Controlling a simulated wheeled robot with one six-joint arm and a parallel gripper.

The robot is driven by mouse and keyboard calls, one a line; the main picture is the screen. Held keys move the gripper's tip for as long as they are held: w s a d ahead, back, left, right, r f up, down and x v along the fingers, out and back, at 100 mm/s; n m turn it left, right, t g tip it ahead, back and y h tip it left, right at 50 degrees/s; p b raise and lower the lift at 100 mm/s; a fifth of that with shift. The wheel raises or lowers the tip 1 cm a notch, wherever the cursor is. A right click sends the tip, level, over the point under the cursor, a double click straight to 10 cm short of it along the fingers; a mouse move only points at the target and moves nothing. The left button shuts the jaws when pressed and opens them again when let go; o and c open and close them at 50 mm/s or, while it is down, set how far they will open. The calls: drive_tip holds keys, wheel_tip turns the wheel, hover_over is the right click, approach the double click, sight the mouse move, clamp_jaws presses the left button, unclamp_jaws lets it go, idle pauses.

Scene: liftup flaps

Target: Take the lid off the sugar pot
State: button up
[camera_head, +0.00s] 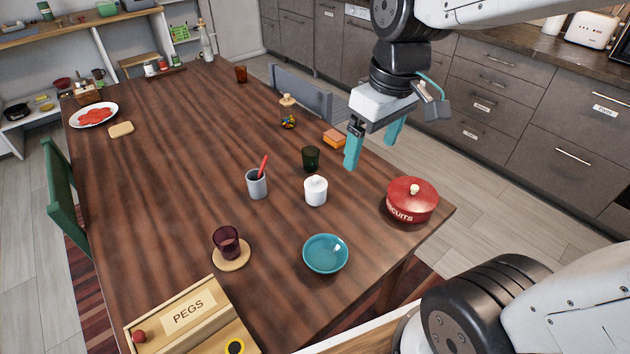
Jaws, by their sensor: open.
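The sugar pot is most likely the small white lidded pot (316,192), which stands upright near the middle of the table's near right part. Its white lid (316,182) sits on top with a small knob. No label on it is readable. My gripper (372,152) hangs above the table's right edge, up and to the right of the white pot and apart from it. Its two teal fingers are spread, with nothing between them.
On the wooden table (180,170), a dark green glass (311,158) stands behind the pot, a grey cup with a red utensil (257,184) to its left, a teal bowl (326,254) in front, and a red biscuit tin (412,199) to its right. An orange sponge-like block (334,139) lies farther back.

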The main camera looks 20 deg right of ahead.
drive_tip(key=w+f+n, duration=0.4)
drive_tip(key=w+f, duration=0.3)
drive_tip(key=w, duration=0.4)
drive_tip(key=n+y, duration=0.1)
drive_tip(key=n, duration=0.3)
hover_over(316, 177)
drive_tip(key=f, duration=1)
drive_tip(key=shift+s+d+f, duration=0.15)
drive_tip(key=shift+s+d, duration=0.1)
drive_tip(key=shift+d, duration=0.15)
drive_tip(key=f, duration=0.5)
drive_tip(key=a+f, duration=0.1)
drive_tip(key=f, duration=0.1)
drive_tip(key=shift+w+f, duration=0.2)
drive_tip(key=shift+w, duration=0.05)
drive_tip(key=c, duration=1)
